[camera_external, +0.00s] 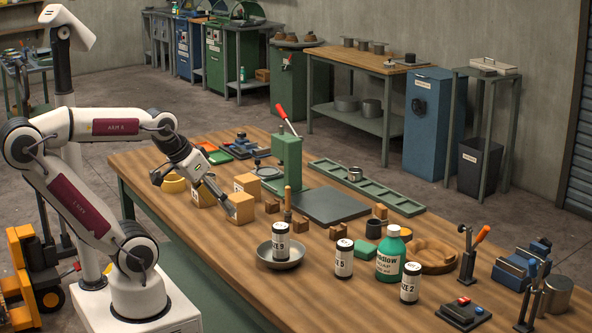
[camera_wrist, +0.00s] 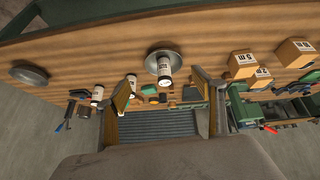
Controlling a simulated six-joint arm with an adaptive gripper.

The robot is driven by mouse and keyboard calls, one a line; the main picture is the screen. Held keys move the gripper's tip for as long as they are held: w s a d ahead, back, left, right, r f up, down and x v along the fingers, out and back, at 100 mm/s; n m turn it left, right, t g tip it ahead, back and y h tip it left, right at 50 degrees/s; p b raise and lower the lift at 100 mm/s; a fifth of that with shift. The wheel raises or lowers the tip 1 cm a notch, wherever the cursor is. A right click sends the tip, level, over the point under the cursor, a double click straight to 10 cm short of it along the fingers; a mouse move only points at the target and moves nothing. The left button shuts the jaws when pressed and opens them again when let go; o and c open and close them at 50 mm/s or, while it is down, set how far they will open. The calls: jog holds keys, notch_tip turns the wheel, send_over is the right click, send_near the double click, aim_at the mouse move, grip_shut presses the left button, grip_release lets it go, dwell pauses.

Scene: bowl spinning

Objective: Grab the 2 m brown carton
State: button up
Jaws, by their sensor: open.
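Several small brown cartons with white labels stand on the wooden workbench. In the external view one carton (camera_external: 241,208) is at the front, one (camera_external: 247,184) behind it, and another (camera_external: 203,195) to the left, partly behind my gripper. In the wrist view three cartons (camera_wrist: 242,66), (camera_wrist: 297,53), (camera_wrist: 262,79) are at the right. Their labels are too small to read surely, so I cannot tell which is the 2 m one. My gripper (camera_external: 194,191) is open near the cartons, its fingers spread. In the wrist view the gripper (camera_wrist: 163,77) has no carton between its fingers.
A green press (camera_external: 287,160) with a red handle stands behind the cartons. A grey bowl (camera_external: 281,255) holds a black-and-white canister (camera_external: 281,240). More canisters and a green bottle (camera_external: 390,255) stand to the right. Small brown blocks lie between the cartons and bowl.

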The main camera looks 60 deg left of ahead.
jog(key=w+d+r+n+t+h, duration=0.15)
jog(key=w+r+n, duration=0.35)
jog(key=w, duration=0.5)
jog(key=w+r+n+t, duration=0.3)
jog(key=w+r+n, duration=0.2)
jog(key=w, duration=0.5)
jog(key=w+a+r+n+t+y, duration=0.2)
jog(key=w+a+r+n, duration=0.1)
jog(key=w+a+n, duration=0.4)
jog(key=w+a+r+n+t+y, duration=0.1)
jog(key=w+a+r+n+y, duration=0.2)
jog(key=w+n, duration=0.45)
jog(key=w+a+f+n+g+y, duration=0.2)
jog(key=w+a+f+n+y, duration=0.15)
jog(key=a+n, duration=0.45)
jog(key=w+a+f+n+g+y, duration=0.1)
jog(key=w+a+f+n+y, duration=0.25)
jog(key=a+n, duration=0.45)
jog(key=s+a+f+n+g+y, duration=0.1)
jog(key=s+a+f+n+g, duration=0.3)
jog(key=f, duration=0.4)
jog(key=s+a+f+n+g+y, duration=0.2)
jog(key=s+a+f+n+g, duration=0.2)
jog(key=a+f+n+g, duration=0.3)
jog(key=shift+s+a+f+n, duration=0.2)
jog(key=shift+a+f+n, duration=0.4)
jog(key=shift+a+n, duration=0.3)
